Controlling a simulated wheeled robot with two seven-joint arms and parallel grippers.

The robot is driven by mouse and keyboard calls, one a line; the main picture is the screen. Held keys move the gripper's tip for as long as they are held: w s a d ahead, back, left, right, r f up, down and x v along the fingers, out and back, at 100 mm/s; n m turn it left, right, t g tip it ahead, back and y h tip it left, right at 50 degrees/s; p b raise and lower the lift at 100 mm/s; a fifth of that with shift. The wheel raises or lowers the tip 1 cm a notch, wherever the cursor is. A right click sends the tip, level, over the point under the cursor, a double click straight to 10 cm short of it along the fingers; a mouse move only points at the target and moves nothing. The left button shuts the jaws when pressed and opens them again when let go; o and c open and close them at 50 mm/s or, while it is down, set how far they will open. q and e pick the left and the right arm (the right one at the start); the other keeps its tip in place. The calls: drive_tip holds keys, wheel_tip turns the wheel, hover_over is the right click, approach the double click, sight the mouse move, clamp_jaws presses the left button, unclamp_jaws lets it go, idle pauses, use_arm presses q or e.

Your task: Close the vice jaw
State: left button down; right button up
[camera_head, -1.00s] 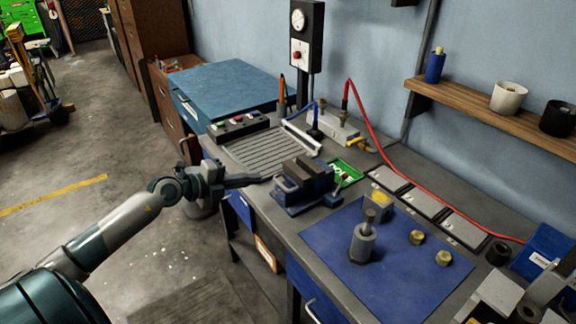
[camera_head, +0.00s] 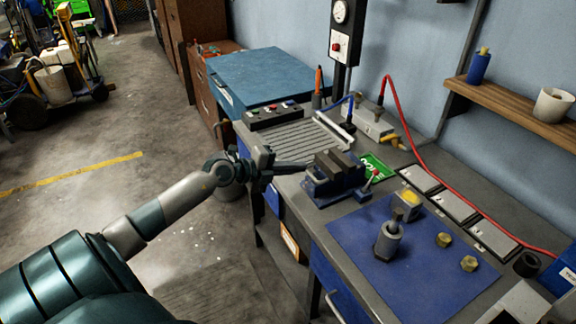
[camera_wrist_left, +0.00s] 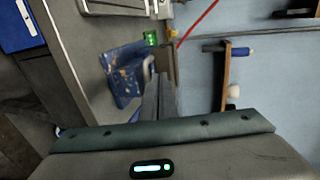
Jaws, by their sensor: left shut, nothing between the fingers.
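The vice (camera_head: 338,180) has a blue body and dark grey jaws, and it stands on the workbench near the front edge. In the left wrist view, the blue vice (camera_wrist_left: 124,78) shows just left of the fingers, with worn paint. My left gripper (camera_head: 308,163) reaches in from the left, its fingers shut together and empty. The fingertips are close to the left side of the vice jaws; I cannot tell whether they touch. My right gripper is not in view.
A blue mat (camera_head: 350,235) with a metal cylinder (camera_head: 388,240) and brass nuts (camera_head: 443,240) lies in front of the vice. A red hose (camera_head: 410,125) crosses the back. The floor left is open.

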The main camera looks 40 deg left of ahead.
sight(321, 162)
use_arm(q)
drive_tip(key=x, duration=0.3)
drive_tip(key=shift+w+d+p, duration=0.1)
drive_tip(key=shift+w+p, duration=0.15)
drive_tip(key=shift+p, duration=0.1)
drive_tip(key=shift+x, duration=0.8)
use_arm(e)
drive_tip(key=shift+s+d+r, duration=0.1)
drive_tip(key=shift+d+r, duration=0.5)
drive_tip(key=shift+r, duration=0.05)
use_arm(q)
drive_tip(key=shift+f, duration=0.1)
drive_tip(key=shift+w+d+r+p, duration=0.25)
drive_tip(key=shift+w+d+p, duration=0.05)
drive_tip(key=shift+w+p, duration=0.4)
drive_tip(key=shift+w+d+f+p, duration=0.1)
drive_tip(key=shift+w+d+p, duration=0.15)
drive_tip(key=shift+w, duration=0.25)
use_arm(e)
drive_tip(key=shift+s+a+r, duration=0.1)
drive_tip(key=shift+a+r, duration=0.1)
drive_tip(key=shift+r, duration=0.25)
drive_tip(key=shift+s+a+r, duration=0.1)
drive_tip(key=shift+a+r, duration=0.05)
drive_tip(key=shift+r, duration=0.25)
use_arm(q)
drive_tip(key=shift+a, duration=0.1)
